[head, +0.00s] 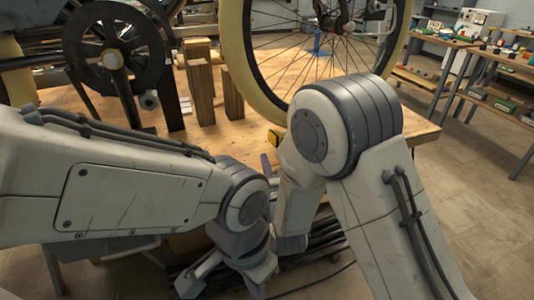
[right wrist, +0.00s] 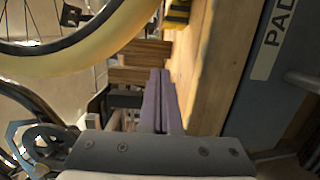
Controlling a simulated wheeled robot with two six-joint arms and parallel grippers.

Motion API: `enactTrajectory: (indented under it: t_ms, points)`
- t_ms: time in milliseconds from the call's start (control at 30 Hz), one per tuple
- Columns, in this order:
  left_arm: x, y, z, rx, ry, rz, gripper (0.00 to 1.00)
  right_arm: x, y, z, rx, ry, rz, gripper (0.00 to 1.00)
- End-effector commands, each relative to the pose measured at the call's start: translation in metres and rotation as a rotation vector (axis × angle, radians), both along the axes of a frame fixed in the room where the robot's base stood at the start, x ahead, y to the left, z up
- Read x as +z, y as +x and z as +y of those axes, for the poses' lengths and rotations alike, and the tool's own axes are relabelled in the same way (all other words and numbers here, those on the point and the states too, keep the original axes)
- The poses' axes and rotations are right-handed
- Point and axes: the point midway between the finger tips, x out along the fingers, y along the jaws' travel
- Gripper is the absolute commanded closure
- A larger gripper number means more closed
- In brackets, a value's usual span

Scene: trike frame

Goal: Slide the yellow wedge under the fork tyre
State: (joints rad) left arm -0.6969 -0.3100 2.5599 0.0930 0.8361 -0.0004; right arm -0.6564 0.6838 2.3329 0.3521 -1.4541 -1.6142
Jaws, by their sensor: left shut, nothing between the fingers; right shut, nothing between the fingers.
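The yellow wedge (head: 275,138) lies on the wooden bench near its front edge, mostly hidden by my right arm. In the right wrist view the wedge (right wrist: 178,12) shows at the top edge, yellow with dark markings, partly cut off. The cream fork tyre (head: 239,75) stands just behind it; it also shows in the right wrist view (right wrist: 95,58). I cannot tell whether they touch. My right gripper (right wrist: 160,78) has its purple fingers shut and empty, apart from the wedge.
Wooden blocks (head: 198,85) stand on the bench left of the wheel. A dark chainring (head: 113,58) and frame parts are further left. My two arms come close together in front of the bench. A grey panel (right wrist: 262,80) lies beside the bench edge.

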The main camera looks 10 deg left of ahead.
Motion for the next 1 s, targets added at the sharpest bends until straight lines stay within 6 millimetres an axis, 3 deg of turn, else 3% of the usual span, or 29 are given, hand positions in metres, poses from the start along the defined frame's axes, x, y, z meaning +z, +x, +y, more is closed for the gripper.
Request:
enactTrajectory:
  t_ms: [300,433,533,667,767,867,1000]
  points:
    - [0.0,0.0,0.0,0.0,0.0,0.0,1.0,0.001,-0.001,0.003,0.011,0.028,0.04,1.0]
    - [0.002,0.0,0.0,0.0,0.0,0.0,1.0,0.0,-0.009,0.01,0.038,0.126,0.202,1.0]
    - [0.004,0.0,0.0,0.0,0.0,0.0,1.0,-0.002,-0.026,0.016,0.052,0.234,0.404,1.0]
    - [0.006,0.0,0.0,0.0,0.0,0.0,1.0,-0.007,-0.065,0.017,0.025,0.365,0.707,1.0]
    - [0.007,0.0,0.0,0.0,0.0,0.0,1.0,-0.009,-0.104,0.009,-0.047,0.443,0.941,1.0]
    - [0.009,0.0,0.0,0.0,0.0,0.0,1.0,-0.01,-0.15,-0.009,-0.164,0.497,1.155,1.0]
    - [0.011,0.0,0.0,0.0,0.0,0.0,1.0,-0.007,-0.214,-0.046,-0.394,0.531,1.388,1.0]
